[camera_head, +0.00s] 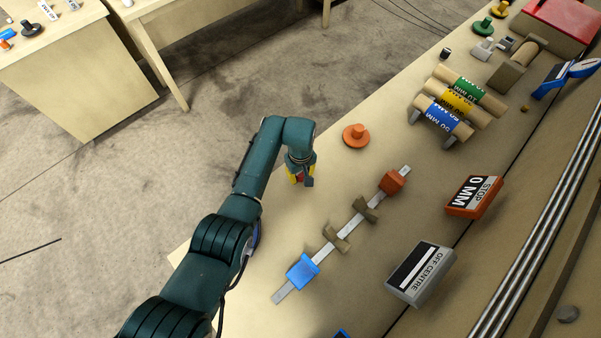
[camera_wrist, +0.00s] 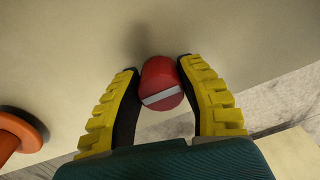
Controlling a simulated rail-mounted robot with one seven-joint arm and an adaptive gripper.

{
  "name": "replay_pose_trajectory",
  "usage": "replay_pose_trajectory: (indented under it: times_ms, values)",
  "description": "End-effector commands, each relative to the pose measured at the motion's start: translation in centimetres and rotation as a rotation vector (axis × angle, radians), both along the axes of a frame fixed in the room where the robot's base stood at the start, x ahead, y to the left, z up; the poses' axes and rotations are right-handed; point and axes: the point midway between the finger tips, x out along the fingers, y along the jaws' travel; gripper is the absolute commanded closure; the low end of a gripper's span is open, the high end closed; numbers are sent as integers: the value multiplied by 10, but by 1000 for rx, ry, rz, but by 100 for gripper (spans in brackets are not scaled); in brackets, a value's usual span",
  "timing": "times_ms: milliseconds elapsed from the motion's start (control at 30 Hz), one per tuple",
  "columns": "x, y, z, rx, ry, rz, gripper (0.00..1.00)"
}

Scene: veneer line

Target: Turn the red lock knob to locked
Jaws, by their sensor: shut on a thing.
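The red lock knob (camera_wrist: 161,78) is round, with a pale bar across its face that runs nearly side to side, its right end slightly higher. My gripper (camera_wrist: 159,70) has its yellow-padded fingers closed on the knob, one on each side. In the head view my gripper (camera_head: 300,176) is at the left edge of the bench, pointing down, and hides most of the knob. No lock marking around the knob is readable.
An orange knob (camera_head: 355,136) stands to the right of my gripper and also shows in the wrist view (camera_wrist: 18,131). A metal rail (camera_head: 347,232) carries a blue block (camera_head: 302,272) and a red-orange block (camera_head: 392,182). Labelled rollers (camera_head: 455,100) lie farther back.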

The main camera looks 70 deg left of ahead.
Motion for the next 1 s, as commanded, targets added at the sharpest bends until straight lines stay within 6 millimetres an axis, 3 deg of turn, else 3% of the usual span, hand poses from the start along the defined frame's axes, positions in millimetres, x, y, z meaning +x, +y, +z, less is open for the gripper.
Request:
replay_pose_trajectory:
  times_ms: [467,1000]
  values:
    - [-1,-1,-1,-3,2,-155,97]
    - [-3,-2,-2,-5,3,-649,97]
